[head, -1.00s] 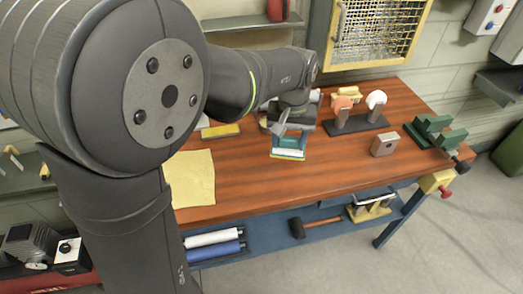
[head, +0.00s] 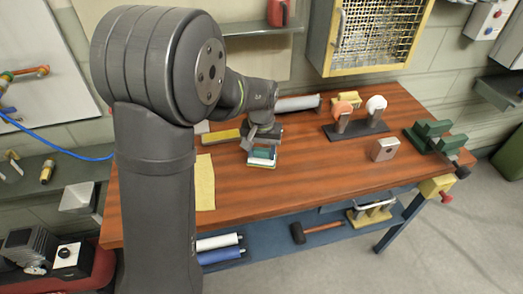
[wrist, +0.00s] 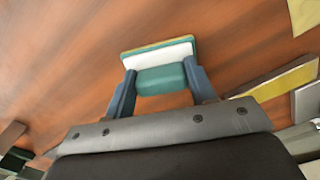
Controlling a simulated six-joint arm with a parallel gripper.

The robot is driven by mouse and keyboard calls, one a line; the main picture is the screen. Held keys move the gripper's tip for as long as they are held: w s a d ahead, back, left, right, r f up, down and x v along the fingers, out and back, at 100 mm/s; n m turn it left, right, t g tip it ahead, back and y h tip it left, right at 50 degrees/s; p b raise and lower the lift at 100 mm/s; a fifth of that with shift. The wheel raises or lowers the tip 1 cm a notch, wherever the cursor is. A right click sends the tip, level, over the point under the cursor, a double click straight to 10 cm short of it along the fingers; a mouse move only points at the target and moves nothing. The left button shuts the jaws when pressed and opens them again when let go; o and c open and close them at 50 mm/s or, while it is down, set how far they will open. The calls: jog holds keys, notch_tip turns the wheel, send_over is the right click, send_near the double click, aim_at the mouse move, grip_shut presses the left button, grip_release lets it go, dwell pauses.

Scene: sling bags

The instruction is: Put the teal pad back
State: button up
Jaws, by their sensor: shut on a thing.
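My gripper (head: 262,150) is shut on the teal pad (head: 262,155), above the left-middle part of the wooden bench (head: 300,178). In the wrist view the teal pad (wrist: 160,80) sits between the two blue-grey fingers of my gripper (wrist: 158,86). Its teal block is gripped on both sides. A white layer and a thin yellow and teal edge show beyond the fingertips. I cannot tell whether the pad touches the bench top.
A yellow sheet (head: 205,185) lies left of the pad, with a yellow bar (head: 221,136) behind it. A dark stand (head: 357,130) with orange and white round heads, a grey block (head: 384,149) and a green vise (head: 434,135) are right. The bench's front middle is clear.

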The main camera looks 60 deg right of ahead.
aim_at(262, 151)
jog(key=o, duration=0.9)
jog(key=shift+o, duration=0.2)
notch_tip(262, 151, up, 12)
jog(key=shift+r, duration=0.1)
